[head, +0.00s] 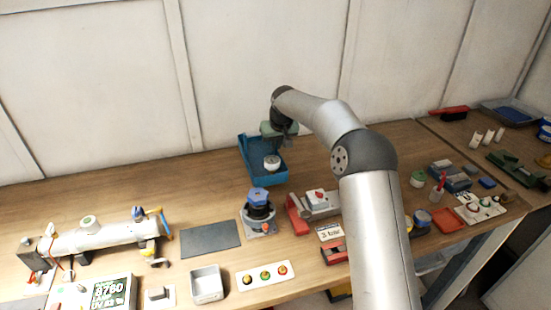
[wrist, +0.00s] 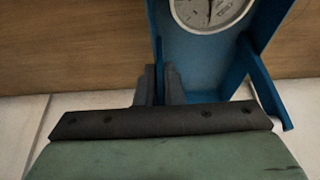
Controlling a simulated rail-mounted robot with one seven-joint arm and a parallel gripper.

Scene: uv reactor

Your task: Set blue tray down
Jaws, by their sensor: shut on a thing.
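The blue tray (head: 262,175) is at the back of the wooden bench, near the wall, in the head view. A round white gauge (head: 271,162) sits in it. In the wrist view the blue tray (wrist: 200,62) fills the upper right, with the gauge's dial (wrist: 208,8) cut off at the top edge. My gripper (wrist: 160,85) is shut on the tray's wall, with a dark finger on either side of it. In the head view my gripper (head: 283,140) is over the tray's back right side and partly hidden. Whether the tray touches the bench is unclear.
A grey mat (head: 210,238) lies bare at the front. A blue-topped black device (head: 259,212) and a red-and-grey fixture (head: 312,206) stand in front of the tray. A white pipe assembly (head: 100,236) is at left. The wooden bench (head: 185,185) left of the tray is clear.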

